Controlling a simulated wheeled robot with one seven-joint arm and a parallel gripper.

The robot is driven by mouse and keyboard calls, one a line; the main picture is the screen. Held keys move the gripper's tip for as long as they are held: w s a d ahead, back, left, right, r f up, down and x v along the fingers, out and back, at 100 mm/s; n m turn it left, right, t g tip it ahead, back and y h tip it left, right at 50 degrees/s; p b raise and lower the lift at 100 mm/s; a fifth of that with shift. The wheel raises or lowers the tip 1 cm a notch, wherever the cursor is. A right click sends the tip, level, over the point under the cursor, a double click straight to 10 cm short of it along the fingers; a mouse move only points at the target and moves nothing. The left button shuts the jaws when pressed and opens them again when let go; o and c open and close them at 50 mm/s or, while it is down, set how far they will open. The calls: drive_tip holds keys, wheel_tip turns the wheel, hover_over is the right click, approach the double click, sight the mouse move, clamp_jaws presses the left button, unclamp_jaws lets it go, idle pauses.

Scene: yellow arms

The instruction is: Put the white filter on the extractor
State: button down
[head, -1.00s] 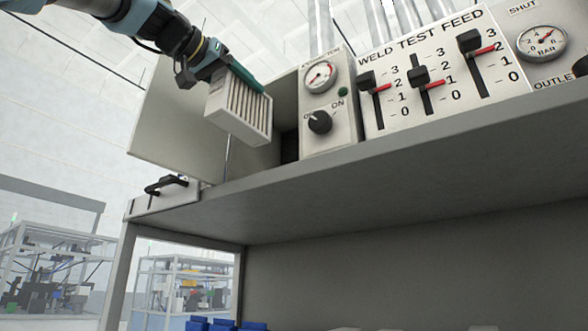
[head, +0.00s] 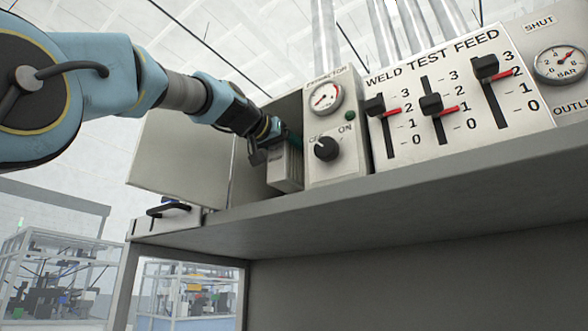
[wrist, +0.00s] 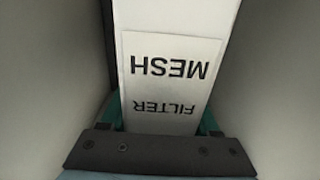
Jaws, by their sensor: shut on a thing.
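The white filter (head: 285,166) is a pleated block, now inside the open housing of the extractor (head: 334,129), left of its dial and knob. In the wrist view the filter (wrist: 172,75) shows a label reading MESH FILTER, upside down. My gripper (head: 275,132) is shut on the filter, with a green finger on each side of it in the wrist view (wrist: 165,118). Grey housing walls stand on both sides of the filter there. The filter's far end and how deep it sits are hidden.
The extractor's open door (head: 178,150) stands to the left of the opening. A black-handled clamp (head: 168,210) is on the shelf (head: 350,215) below it. The WELD TEST FEED panel (head: 440,90) with sliders stands to the right.

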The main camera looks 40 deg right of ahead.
sight(275, 160)
drive_tip(key=shift+f, duration=2.3)
drive_tip(key=shift+d+f, duration=0.25)
drive_tip(key=shift+d, duration=0.05)
drive_tip(key=shift+c, duration=0.6)
unclamp_jaws()
drive_tip(key=b+v, duration=0.3)
drive_tip(key=v, duration=0.9)
drive_tip(key=shift+w, duration=0.1)
